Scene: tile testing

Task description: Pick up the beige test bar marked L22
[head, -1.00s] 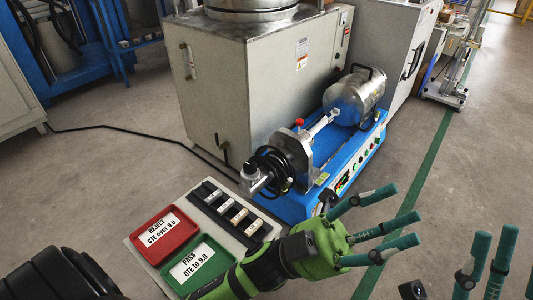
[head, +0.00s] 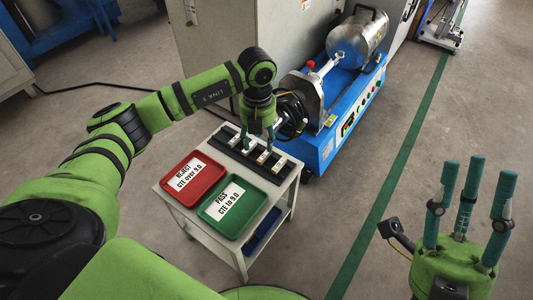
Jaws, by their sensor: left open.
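A dark rack (head: 226,148) at the back of a small white cart holds several short pale bars. One pale bar (head: 264,156) lies beside my fingertips, and another bar (head: 280,165) is at the rack's right end. Their markings are too small to read, so I cannot tell which is L22. My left gripper (head: 257,146) points down over the middle of the rack, open, its fingers partly covering the bars there. Whether the fingertips touch a bar is unclear. My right gripper (head: 474,166) is open and empty at the lower right, fingers upward, away from the cart.
A red REJECT tray (head: 206,167) and a green PASS tray (head: 253,211) sit on the white cart (head: 166,184) in front of the rack. A blue machine (head: 318,146) with a metal cylinder (head: 360,38) stands close behind and right. Floor at right is clear.

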